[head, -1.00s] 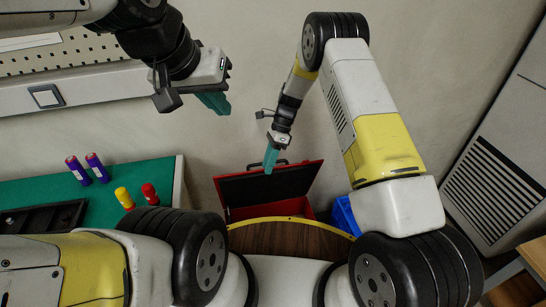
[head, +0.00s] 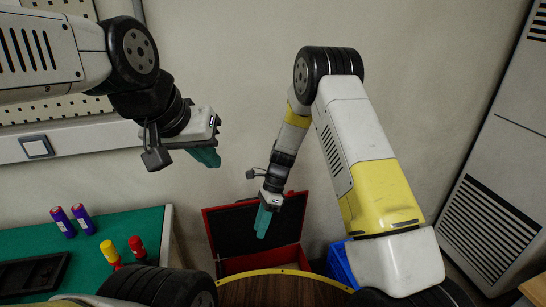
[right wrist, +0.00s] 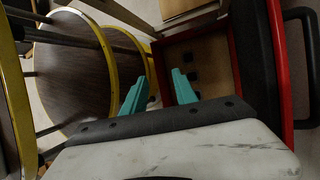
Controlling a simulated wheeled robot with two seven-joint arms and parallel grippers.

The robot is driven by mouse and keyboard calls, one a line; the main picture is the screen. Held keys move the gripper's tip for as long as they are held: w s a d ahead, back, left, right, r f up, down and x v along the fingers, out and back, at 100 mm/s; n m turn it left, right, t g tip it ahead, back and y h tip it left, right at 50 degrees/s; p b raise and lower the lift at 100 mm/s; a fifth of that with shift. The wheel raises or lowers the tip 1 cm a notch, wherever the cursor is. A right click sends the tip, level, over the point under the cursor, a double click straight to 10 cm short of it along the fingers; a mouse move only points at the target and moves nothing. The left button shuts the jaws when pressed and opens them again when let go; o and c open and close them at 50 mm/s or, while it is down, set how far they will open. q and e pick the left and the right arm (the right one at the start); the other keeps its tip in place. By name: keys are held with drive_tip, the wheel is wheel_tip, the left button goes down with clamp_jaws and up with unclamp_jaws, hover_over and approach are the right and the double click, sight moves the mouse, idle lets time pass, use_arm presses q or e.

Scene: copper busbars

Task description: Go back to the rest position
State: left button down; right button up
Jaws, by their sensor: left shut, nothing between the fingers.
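My left gripper (head: 206,157) hangs in the air in front of the bare wall, in the upper left of the head view. Its teal fingers are together with nothing between them. My right gripper (head: 263,222) points down in front of the raised lid of a red toolbox (head: 225,267). In the right wrist view its two teal fingers (right wrist: 158,90) stand apart with nothing between them. The toolbox also shows behind the fingers in that view (right wrist: 240,70). I see no busbar in either gripper.
A green-topped table (head: 135,225) at the left holds purple bottles (head: 72,220), a yellow one (head: 110,252), a red one (head: 137,246) and a dark tray (head: 32,274). A round yellow-rimmed wooden top (head: 280,290) is in front. A blue bin (head: 341,265) and grey cabinet (head: 495,215) stand right.

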drive_tip(key=d+r+n+t, duration=0.25)
drive_tip(key=d+r, duration=0.25)
drive_tip(key=r, duration=0.7)
drive_tip(key=d+r+n+t, duration=0.2)
drive_tip(key=d+r+n, duration=0.2)
drive_tip(key=r, duration=0.7)
drive_tip(key=s+d+r+n+t, duration=0.3)
drive_tip(key=s+d+r, duration=0.3)
drive_tip(key=s, duration=0.2)
drive_tip(key=s+d+r+n+t+h, duration=0.1)
drive_tip(key=s+d+r+n+t, duration=0.2)
drive_tip(key=s+d+r+n, duration=0.3)
drive_tip(key=s+r, duration=0.1)
drive_tip(key=s, duration=0.2)
drive_tip(key=shift+d+r, duration=0.2)
drive_tip(key=shift+r, duration=0.05)
